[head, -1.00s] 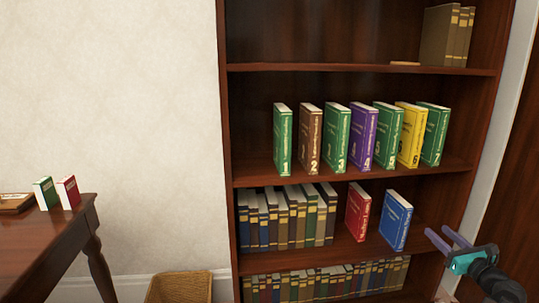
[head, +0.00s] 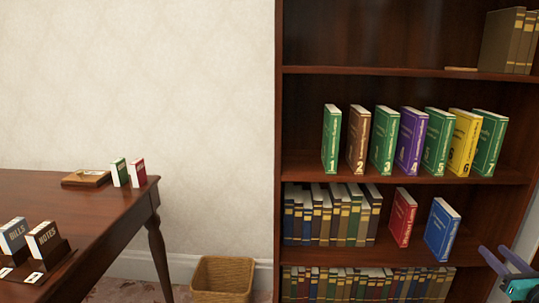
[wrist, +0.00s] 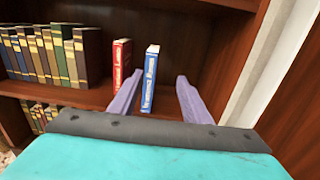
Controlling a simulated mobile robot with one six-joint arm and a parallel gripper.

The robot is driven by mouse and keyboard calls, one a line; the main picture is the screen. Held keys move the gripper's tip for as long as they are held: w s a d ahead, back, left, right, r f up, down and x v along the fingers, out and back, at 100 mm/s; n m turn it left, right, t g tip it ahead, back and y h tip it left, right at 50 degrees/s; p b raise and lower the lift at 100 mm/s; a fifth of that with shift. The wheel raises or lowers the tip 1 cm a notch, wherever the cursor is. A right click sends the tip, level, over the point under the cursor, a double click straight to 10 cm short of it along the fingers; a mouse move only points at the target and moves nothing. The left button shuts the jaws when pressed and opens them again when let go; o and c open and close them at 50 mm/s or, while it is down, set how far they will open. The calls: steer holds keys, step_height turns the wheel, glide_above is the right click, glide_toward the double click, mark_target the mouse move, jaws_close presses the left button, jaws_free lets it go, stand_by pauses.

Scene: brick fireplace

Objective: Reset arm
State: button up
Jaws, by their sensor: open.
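My gripper (head: 507,262) is at the lower right edge of the head view, in front of the bookcase, with its two purple fingers apart and nothing between them. In the wrist view my gripper (wrist: 157,95) points toward the shelf that holds a red book (wrist: 121,62) and a blue book (wrist: 150,78). The blue book shows beyond the fingers, close to the left one; I cannot tell the exact gap. In the head view the red book (head: 400,218) and the blue book (head: 441,229) stand on the shelf, left of my gripper.
The bookcase (head: 279,120) has a row of numbered books (head: 411,139) on the shelf above and old volumes (head: 330,214) beside the red book. A wooden table (head: 95,215) with small boxes stands at left. A wicker basket (head: 222,278) sits on the floor between.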

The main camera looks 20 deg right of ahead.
steer(key=w+a+f+n+g+y+p, duration=0.15)
steer(key=w+a+y+p, duration=0.3)
steer(key=w+a, duration=0.7)
steer(key=w+a+f+n+y+p, duration=0.25)
steer(key=w+a+p, duration=0.35)
steer(key=w+a, duration=0.55)
steer(key=w+a+f+n+g+y+p, duration=0.1)
steer(key=a+f+n+g+y+p, duration=0.3)
steer(key=a, duration=1)
steer(key=w+a+f+n+g+y+p, duration=0.15)
steer(key=a+f+p, duration=0.3)
steer(key=a, duration=1.05)
steer(key=s+a+f+n+g+p, duration=0.4)
steer(key=s+a+n+g+p, duration=0.15)
steer(key=s+a, duration=0.4)
steer(key=s+a+f+n+g+p, duration=0.4)
steer(key=s+a+f+n+g, duration=0.15)
steer(key=s+a, duration=0.45)
steer(key=s+d+f+n+g+h+p, duration=0.25)
steer(key=s+n+g+h, duration=0.2)
steer(key=s+n, duration=0.9)
steer(key=s+d+n+h, duration=0.2)
steer(key=d+n, duration=0.1)
steer(key=d+n+h, duration=0.1)
steer(key=d+n, duration=0.1)
steer(key=shift+s+f+p, duration=0.25)
steer(key=shift+s+p, duration=0.05)
steer(key=shift+s, duration=0.1)
